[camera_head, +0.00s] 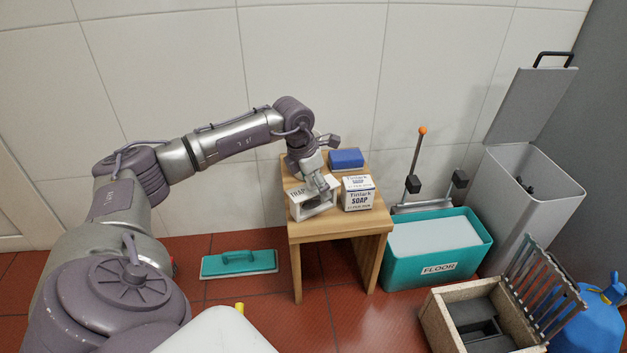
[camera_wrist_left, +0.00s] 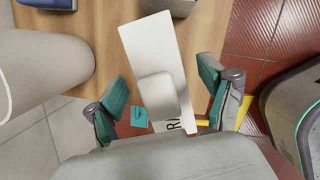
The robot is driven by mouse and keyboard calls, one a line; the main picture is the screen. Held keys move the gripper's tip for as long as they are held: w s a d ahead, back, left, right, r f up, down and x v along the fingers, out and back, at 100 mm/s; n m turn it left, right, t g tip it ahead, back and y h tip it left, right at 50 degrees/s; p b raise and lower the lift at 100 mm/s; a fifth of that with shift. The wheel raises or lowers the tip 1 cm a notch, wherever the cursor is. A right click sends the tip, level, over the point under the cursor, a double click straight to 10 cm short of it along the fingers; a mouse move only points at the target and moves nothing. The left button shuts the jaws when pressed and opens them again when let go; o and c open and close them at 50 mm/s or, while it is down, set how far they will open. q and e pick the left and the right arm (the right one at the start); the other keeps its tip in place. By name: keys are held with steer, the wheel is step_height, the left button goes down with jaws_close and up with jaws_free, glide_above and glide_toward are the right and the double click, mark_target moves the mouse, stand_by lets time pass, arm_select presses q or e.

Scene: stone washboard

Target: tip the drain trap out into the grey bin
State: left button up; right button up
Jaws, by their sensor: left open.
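The drain trap (camera_head: 299,206) is a white, open-fronted box with part of a "TRAP" label showing, on the left front of the wooden stool. My left gripper (camera_head: 321,186) is over it, pointing down, and hides part of it. In the left wrist view the gripper (camera_wrist_left: 167,98) is open, with the trap's white top (camera_wrist_left: 150,48) and a raised white block between its teal-padded fingers. Gaps show on both sides. The grey bin (camera_head: 519,217) stands at the right with its lid raised; something dark shows inside. My right gripper is not in view.
The stool (camera_head: 339,228) also holds a soap box (camera_head: 357,194) and a blue block (camera_head: 346,158). A teal "FLOOR" tub (camera_head: 402,267) stands between stool and bin. An open-grated drain box (camera_head: 437,319) and a blue object (camera_head: 592,325) are in front. A teal scrubber (camera_head: 239,265) lies left.

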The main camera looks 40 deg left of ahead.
arm_select(q)
steer(key=shift+f, duration=0.15)
steer(key=c, duration=1.3)
steer(key=shift+o, duration=0.2)
